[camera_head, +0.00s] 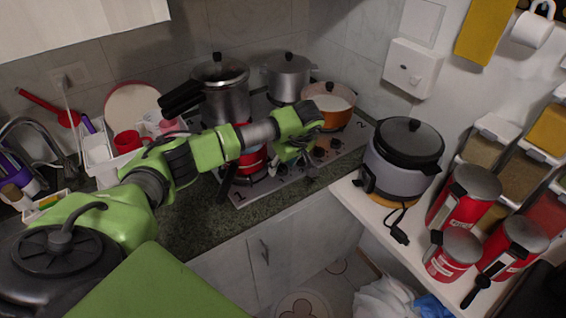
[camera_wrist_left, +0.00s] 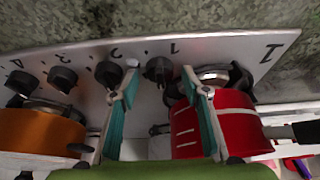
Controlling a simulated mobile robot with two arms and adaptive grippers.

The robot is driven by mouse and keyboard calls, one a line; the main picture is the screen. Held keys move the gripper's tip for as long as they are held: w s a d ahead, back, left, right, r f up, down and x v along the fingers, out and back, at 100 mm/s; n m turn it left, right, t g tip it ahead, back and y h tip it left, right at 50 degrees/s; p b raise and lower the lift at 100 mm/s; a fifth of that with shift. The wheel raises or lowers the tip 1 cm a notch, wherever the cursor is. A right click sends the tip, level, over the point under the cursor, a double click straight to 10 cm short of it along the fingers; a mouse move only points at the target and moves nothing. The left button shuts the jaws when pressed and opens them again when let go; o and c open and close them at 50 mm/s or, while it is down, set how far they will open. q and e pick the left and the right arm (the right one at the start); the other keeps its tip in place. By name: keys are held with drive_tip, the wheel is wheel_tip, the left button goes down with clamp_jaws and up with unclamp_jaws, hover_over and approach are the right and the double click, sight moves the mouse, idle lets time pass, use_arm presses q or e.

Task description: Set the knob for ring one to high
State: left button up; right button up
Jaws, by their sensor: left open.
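The cooktop's dark knobs sit in a row on its silver panel (camera_wrist_left: 225,48). The knob for ring one (camera_wrist_left: 158,69), under the printed small 1, lies between my left gripper's fingertips in the left wrist view. Its pointer setting is too small to read. My left gripper (camera_wrist_left: 160,78) is open, one finger on each side of that knob in the picture; I cannot tell whether they touch it. In the head view my left gripper (camera_head: 302,158) is over the cooktop's front strip and hides part of the knob row. My right gripper is not in view.
A red pot (camera_wrist_left: 222,128) stands close beside my left fingers. An orange pot (camera_head: 328,98), a pressure cooker (camera_head: 222,92) and a steel pot (camera_head: 286,76) stand on the cooktop. A rice cooker (camera_head: 402,160) stands right. The knob for ring two (camera_wrist_left: 108,73) is close to one finger.

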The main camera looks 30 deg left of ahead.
use_arm(q)
drive_tip(key=shift+w+a+f, duration=0.1)
drive_tip(key=shift+f, duration=0.1)
drive_tip(key=c, duration=1.1)
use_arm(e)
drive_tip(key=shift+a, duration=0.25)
